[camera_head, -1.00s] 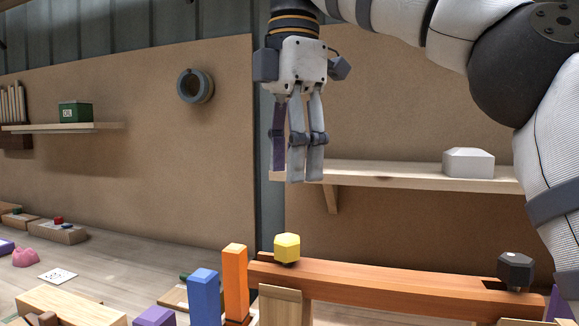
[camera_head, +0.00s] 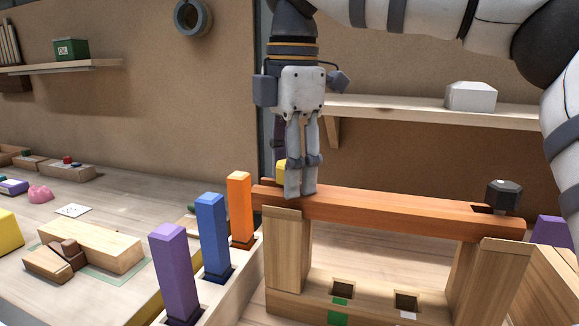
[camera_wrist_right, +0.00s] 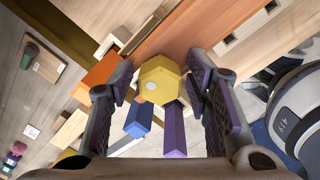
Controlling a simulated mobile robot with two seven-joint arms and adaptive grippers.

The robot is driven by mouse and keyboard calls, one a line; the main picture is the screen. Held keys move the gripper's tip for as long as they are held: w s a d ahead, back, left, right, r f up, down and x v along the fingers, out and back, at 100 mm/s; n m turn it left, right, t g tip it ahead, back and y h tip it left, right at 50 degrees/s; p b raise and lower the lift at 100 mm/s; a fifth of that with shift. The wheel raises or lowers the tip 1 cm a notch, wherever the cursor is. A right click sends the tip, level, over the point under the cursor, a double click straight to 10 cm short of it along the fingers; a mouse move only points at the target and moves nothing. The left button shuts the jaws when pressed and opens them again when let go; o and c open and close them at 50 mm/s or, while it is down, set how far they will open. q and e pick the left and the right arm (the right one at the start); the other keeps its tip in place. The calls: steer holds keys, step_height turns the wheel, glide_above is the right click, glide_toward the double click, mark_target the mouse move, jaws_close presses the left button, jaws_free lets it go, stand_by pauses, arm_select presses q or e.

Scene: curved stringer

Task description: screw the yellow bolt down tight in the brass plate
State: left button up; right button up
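The yellow bolt (camera_head: 281,167) has a hexagonal head and stands at the left end of the reddish-brown wooden beam (camera_head: 390,214). In the head view my right gripper's fingers hide most of it. In the right wrist view the yellow head (camera_wrist_right: 160,84) lies between the two fingers. My right gripper (camera_head: 298,192) points down over the bolt, its fingers apart on either side of the head; a small gap shows at each side. It also shows in the wrist view (camera_wrist_right: 160,88). I cannot make out a brass plate. My left gripper is not in view.
A black hexagonal bolt (camera_head: 504,196) stands at the beam's right end. Orange (camera_head: 240,205), blue (camera_head: 212,235) and purple (camera_head: 175,270) upright pegs stand close to the left. A wall shelf (camera_head: 400,110) with a white box (camera_head: 471,96) is behind.

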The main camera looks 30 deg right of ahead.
jaws_close()
steer(key=m, duration=0.6)
steer(key=shift+f+m, duration=0.15)
steer(key=shift+m, duration=0.15)
steer(key=shift+w+a+f+m, duration=0.1)
steer(key=shift+f+m, duration=0.15)
steer(key=shift+m, duration=0.55)
